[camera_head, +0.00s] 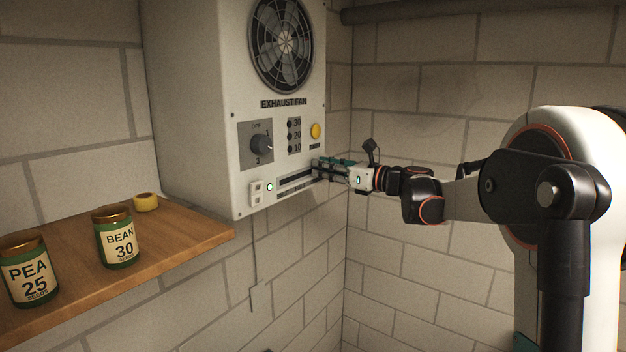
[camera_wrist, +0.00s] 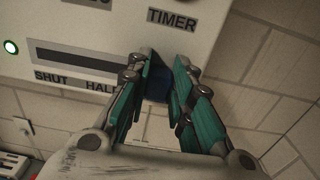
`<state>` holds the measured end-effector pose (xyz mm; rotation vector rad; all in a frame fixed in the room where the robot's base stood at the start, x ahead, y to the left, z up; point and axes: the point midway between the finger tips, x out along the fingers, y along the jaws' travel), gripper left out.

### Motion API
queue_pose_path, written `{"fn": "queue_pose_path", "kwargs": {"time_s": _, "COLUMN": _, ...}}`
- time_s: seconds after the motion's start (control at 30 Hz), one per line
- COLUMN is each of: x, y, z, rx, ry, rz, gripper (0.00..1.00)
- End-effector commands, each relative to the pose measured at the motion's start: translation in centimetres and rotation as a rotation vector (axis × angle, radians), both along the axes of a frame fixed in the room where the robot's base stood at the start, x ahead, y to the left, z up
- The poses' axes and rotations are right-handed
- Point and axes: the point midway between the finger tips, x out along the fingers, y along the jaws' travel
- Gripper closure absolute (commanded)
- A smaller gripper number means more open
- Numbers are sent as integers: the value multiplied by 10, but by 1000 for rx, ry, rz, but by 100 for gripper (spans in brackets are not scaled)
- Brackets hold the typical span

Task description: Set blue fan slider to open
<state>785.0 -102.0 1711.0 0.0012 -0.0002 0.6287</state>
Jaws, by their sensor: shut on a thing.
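The blue fan slider (camera_wrist: 157,88) shows as a dark blue knob between my fingertips in the wrist view. My gripper (camera_wrist: 160,75) is shut on it. The dark slider slot (camera_wrist: 80,61) runs left from the knob, above the labels SHUT (camera_wrist: 47,76) and HALF (camera_wrist: 101,86). The knob is right of HALF, near the panel's right side. My fingers hide the area just right of HALF, and no OPEN label shows. In the head view my gripper (camera_head: 318,168) reaches the slot (camera_head: 294,179) from the right and hides the knob.
A wooden shelf (camera_head: 190,240) at left holds a PEA jar (camera_head: 30,272), a BEAN jar (camera_head: 117,240) and a yellow roll (camera_head: 146,202).

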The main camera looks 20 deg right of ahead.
Motion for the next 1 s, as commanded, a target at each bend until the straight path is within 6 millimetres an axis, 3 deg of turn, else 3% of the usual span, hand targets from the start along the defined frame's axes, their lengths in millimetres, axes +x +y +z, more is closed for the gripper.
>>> {"fn": "queue_pose_path", "kwargs": {"time_s": 0.37, "x": 3, "y": -5, "z": 1, "rx": 1, "ry": -1, "rz": -3, "gripper": 100}}
{"fn": "queue_pose_path", "kwargs": {"time_s": 0.4, "x": 3, "y": -5, "z": 1, "rx": 1, "ry": -1, "rz": -3, "gripper": 70}}
{"fn": "queue_pose_path", "kwargs": {"time_s": 0.47, "x": 3, "y": -5, "z": 1, "rx": 1, "ry": -1, "rz": -3, "gripper": 58}}
{"fn": "queue_pose_path", "kwargs": {"time_s": 0.83, "x": 1, "y": -5, "z": 0, "rx": 0, "ry": 0, "rz": -1, "gripper": 58}}
{"fn": "queue_pose_path", "kwargs": {"time_s": 1.0, "x": -13, "y": -17, "z": 0, "rx": 0, "ry": 0, "rz": -4, "gripper": 58}}
